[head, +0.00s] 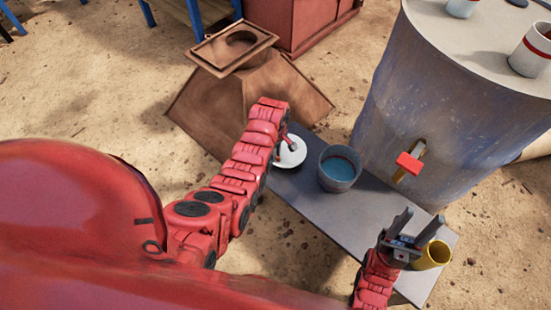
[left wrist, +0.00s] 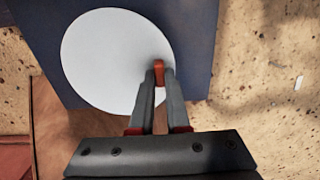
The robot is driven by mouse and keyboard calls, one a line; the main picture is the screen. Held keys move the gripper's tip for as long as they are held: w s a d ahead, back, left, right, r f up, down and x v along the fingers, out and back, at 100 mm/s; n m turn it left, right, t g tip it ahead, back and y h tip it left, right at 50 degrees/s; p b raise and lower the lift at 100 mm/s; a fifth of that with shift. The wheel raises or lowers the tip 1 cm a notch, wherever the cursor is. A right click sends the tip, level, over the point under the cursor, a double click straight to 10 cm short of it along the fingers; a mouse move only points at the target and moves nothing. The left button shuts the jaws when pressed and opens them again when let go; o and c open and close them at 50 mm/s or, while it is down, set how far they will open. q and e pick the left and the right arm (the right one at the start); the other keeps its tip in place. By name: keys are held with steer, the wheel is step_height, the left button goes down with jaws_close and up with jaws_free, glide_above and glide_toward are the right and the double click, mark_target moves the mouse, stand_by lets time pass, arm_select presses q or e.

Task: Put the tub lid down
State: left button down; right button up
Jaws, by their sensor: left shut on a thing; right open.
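The tub lid is a round white disc (head: 291,155) at the left end of the grey bench (head: 300,200) in the head view. It also fills much of the left wrist view (left wrist: 105,55). My left gripper (head: 284,142) is shut on the lid's small orange-red tab, between its fingertips (left wrist: 160,75). I cannot tell whether the lid touches the bench or is just above it. A grey tub (head: 327,180) with blue contents stands open on the bench, right of the lid. My right gripper (head: 402,225) is open and empty near the bench's right end.
A yellow cup (head: 436,255) stands close to my right gripper. A large blue-grey drum (head: 440,110) with a red-handled tap (head: 408,163) stands behind the bench. A rusty brown hopper (head: 215,105) is at the bench's left end.

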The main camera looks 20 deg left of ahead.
arm_select(q)
steer(key=shift+w+a+f, duration=0.1)
steer(key=shift+w+f, duration=0.05)
steer(key=shift+w, duration=0.05)
steer(key=shift+s+f+b, duration=0.1)
steer(key=shift+f+b, duration=0.3)
steer(key=shift+f, duration=1.25)
steer(key=shift+f, duration=0.1)
steer(key=c, duration=0.9)
jaws_free()
